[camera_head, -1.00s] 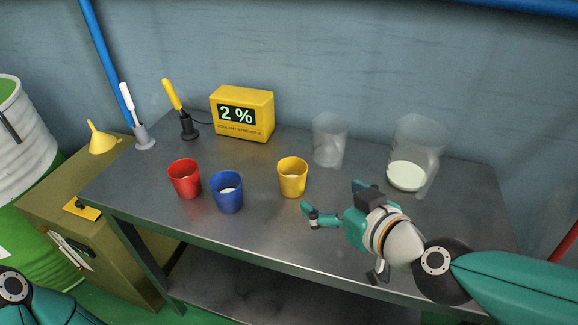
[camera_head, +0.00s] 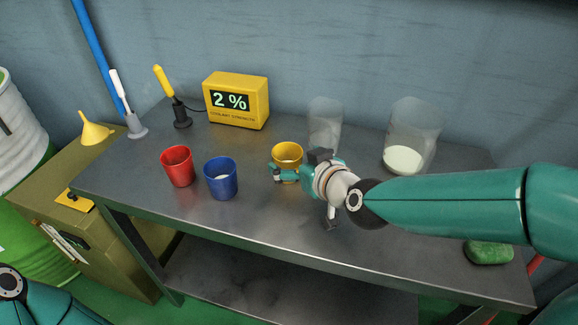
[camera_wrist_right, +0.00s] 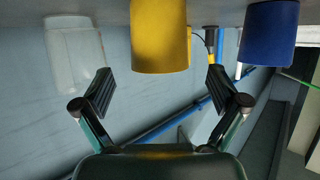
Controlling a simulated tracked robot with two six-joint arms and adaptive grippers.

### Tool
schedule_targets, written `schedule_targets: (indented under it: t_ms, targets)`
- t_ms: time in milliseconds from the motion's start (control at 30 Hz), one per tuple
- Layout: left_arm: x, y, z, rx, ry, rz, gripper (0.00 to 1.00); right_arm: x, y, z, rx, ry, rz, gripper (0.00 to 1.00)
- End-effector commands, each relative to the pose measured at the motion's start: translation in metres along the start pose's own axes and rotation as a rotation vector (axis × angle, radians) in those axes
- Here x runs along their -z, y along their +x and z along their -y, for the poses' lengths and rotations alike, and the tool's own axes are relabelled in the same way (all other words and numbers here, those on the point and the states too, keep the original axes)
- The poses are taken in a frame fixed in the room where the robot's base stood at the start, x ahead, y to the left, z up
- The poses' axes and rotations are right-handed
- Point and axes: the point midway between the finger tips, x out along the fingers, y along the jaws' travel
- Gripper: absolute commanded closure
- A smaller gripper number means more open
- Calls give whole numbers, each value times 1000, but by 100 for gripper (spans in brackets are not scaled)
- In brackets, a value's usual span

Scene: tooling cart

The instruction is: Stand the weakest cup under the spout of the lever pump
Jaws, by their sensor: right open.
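The yellow cup (camera_head: 287,151) stands upright on the metal bench, partly hidden by my right gripper (camera_head: 298,168). In the right wrist view the yellow cup (camera_wrist_right: 160,38) lies ahead, centred between the open fingers (camera_wrist_right: 160,82), with gaps at both sides. The blue cup (camera_head: 221,180) stands to its left with pale liquid inside. The red cup (camera_head: 177,167) stands farther left; its contents are unclear. The yellow meter (camera_head: 236,101) reads "2 %", labelled coolant strength. I cannot make out a lever pump or spout. My left gripper is out of view.
A clear jug (camera_head: 324,126) and a larger one with white liquid (camera_head: 403,160) stand behind my right arm. A yellow-handled tool (camera_head: 165,83) and a white-handled one (camera_head: 119,90) stand in holders. A yellow funnel (camera_head: 95,131) sits left, beside a drum (camera_head: 25,130). A green lump (camera_head: 488,252) lies right.

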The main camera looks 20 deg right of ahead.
Motion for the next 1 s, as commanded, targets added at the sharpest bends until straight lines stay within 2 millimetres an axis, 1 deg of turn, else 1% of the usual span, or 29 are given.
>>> schedule_targets:
  t_ms: [33, 200, 300, 567, 667, 700, 767, 800, 1000]
  targets:
    - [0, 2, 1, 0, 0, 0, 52, -2, 8, 0, 0, 0, 2, 3]
    - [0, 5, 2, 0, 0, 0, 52, -2, 33, 0, 0, 0, 2, 3]
    - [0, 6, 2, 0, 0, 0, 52, -1, 41, 0, 0, 0, 1, 3]
    - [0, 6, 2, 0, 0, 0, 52, 0, 44, 0, 0, 0, 0, 3]
    - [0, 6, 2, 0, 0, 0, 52, 0, 44, 0, 0, 0, 0, 18]
    - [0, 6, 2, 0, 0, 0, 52, 0, 44, 0, 0, 0, 0, 25]
    - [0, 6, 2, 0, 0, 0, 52, 0, 43, 0, 1, 0, 0, 35]
    - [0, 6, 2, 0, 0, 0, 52, 0, 43, 0, 1, 0, 0, 42]
    - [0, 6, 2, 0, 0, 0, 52, 0, 43, 0, 1, -1, -1, 74]
